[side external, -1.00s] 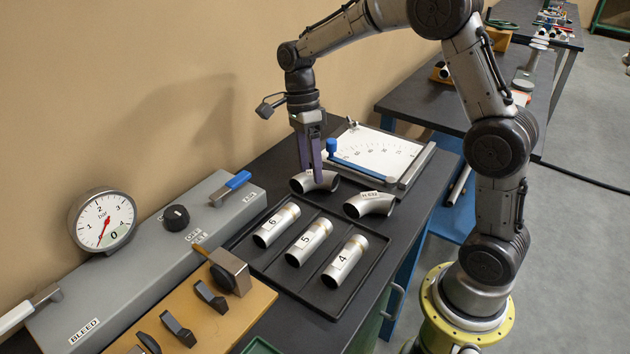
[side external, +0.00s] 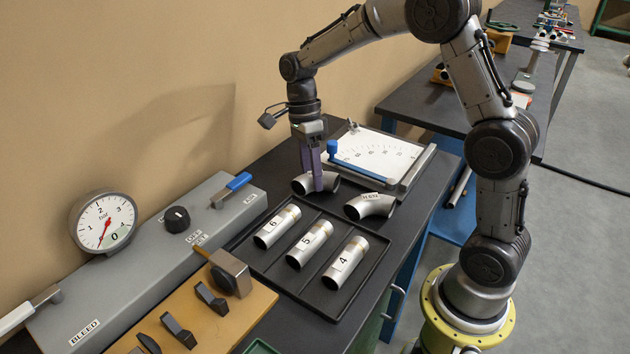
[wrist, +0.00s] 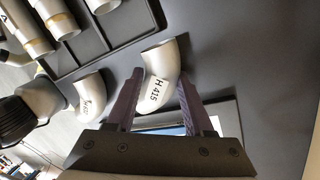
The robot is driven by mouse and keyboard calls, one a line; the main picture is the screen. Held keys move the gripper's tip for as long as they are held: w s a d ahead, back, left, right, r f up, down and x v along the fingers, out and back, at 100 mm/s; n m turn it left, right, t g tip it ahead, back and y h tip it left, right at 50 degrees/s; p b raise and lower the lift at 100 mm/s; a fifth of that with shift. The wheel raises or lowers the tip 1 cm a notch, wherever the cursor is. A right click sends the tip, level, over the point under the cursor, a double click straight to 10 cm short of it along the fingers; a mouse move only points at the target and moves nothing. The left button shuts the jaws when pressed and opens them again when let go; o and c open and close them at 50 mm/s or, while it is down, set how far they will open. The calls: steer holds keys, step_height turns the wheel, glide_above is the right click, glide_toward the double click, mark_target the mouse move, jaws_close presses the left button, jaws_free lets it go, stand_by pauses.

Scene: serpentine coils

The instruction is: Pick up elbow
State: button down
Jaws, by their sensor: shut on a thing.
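A silver pipe elbow (side external: 328,183) lies at the back of the dark bench, just behind the tray of pipes. In the wrist view this elbow (wrist: 157,62) is marked H 415. My gripper (side external: 315,184) points straight down with its purple fingers around it. In the wrist view, one finger of my gripper (wrist: 159,78) is on each side of the elbow, which looks to be still resting on the bench. A second silver elbow (side external: 368,206) lies to the right, apart from my gripper; its label is hard to read.
A black divided tray (side external: 329,310) holds pipes marked 6, 5 and 4 in front of the elbows. A white scale board (side external: 380,150) with a blue-knobbed arm lies close behind. A grey gauge panel (side external: 140,270) stands at left along the wall.

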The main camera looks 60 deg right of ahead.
steer(key=shift+r, duration=0.7)
steer(key=s+a+r, duration=0.1)
steer(key=s+r, duration=1)
steer(key=s, duration=0.3)
steer(key=shift+r, duration=0.3)
steer(key=shift+a, duration=0.1)
